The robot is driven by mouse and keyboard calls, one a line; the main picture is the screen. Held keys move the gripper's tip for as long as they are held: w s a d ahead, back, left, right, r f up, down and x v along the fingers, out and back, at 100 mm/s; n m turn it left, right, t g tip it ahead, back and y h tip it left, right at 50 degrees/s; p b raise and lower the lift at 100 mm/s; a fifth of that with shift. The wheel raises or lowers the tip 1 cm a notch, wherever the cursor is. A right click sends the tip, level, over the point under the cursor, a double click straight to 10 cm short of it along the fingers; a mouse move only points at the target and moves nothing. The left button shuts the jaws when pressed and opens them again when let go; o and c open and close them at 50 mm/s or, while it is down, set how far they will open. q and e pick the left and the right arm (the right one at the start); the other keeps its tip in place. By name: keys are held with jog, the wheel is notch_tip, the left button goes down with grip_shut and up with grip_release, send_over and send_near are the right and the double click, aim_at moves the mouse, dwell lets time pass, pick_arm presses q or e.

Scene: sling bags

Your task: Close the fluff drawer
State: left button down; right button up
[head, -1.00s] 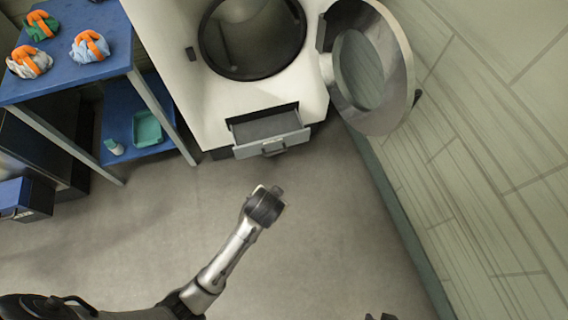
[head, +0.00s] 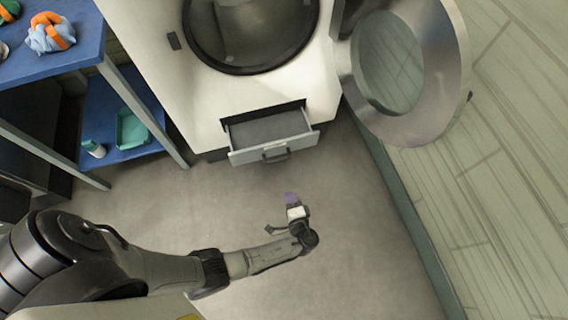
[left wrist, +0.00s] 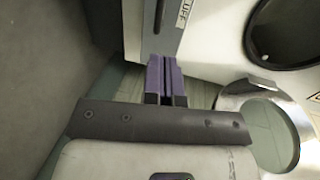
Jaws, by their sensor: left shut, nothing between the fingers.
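The fluff drawer (head: 300,143) is a grey tray pulled out from the foot of the white dryer (head: 150,60), with a handle on its front. It stands open and looks empty. My left gripper (head: 291,200) is shut and empty, above the floor in front of the drawer and apart from it. In the left wrist view my shut purple fingers (left wrist: 166,70) point toward the dryer's lower front. There a label ending in "UFF" (left wrist: 183,13) shows beside the drawer front (left wrist: 133,30). My right gripper is not in view.
The dryer's round door (head: 450,75) hangs wide open at the right, above the drawer's level. The floor before the drawer is clear.

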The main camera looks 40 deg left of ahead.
pick_arm(q)
jog(key=b+x, duration=0.5)
jog(key=x, duration=0.9)
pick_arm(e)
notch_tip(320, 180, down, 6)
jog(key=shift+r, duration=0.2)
pick_arm(q)
jog(key=shift+s+r, duration=0.1)
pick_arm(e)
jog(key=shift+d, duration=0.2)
